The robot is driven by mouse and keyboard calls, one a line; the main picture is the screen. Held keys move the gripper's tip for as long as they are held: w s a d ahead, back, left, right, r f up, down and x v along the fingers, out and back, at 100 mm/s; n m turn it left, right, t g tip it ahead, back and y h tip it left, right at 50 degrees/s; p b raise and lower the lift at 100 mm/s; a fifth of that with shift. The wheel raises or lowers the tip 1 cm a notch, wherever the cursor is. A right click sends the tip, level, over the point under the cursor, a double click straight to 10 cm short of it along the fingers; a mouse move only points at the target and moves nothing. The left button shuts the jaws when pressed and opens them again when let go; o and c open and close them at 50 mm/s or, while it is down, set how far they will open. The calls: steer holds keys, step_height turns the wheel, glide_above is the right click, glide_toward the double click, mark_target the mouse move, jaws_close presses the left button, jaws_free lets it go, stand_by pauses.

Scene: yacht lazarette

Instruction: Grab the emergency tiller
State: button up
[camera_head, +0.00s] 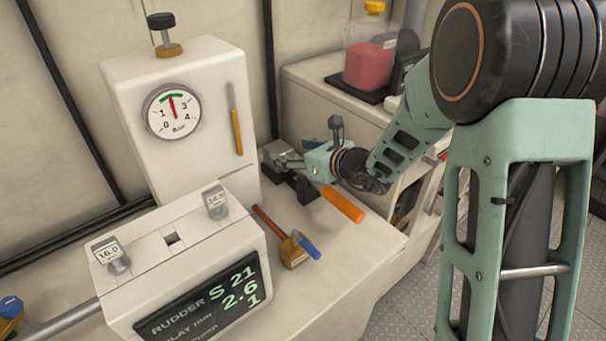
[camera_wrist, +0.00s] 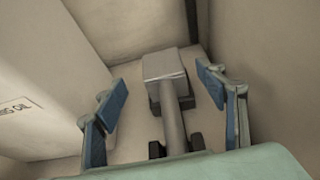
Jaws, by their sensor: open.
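What looks like the emergency tiller is a grey metal bar with a square block head (camera_wrist: 165,65). It rests on black supports (camera_wrist: 157,149). In the head view its grey head (camera_head: 275,152) shows at the back of the bench, and an orange grip (camera_head: 343,203) lies in line with it, apparently its other end. My gripper (camera_wrist: 163,95) is open, with blue-padded fingers on either side of the bar and clear gaps to both. In the head view my gripper (camera_head: 292,164) is over the bar and hides its middle.
A white gauge housing (camera_head: 180,80) stands left of my gripper. A mallet (camera_head: 292,250) with a blue-handled tool lies on the bench in front. A rudder display box (camera_head: 185,265) is at the front left. A red-filled jug (camera_head: 369,62) stands on the raised ledge behind.

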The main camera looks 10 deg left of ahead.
mark_target(280, 148)
steer(key=x, duration=0.4)
steer(key=shift+d+f, duration=0.15)
steer(key=shift+f, duration=0.1)
steer(key=shift+w+a+f+b, duration=0.15)
steer(key=shift+w+a+b, duration=0.15)
steer(key=shift+a, duration=0.05)
jaws_close()
steer(key=shift+r, duration=0.2)
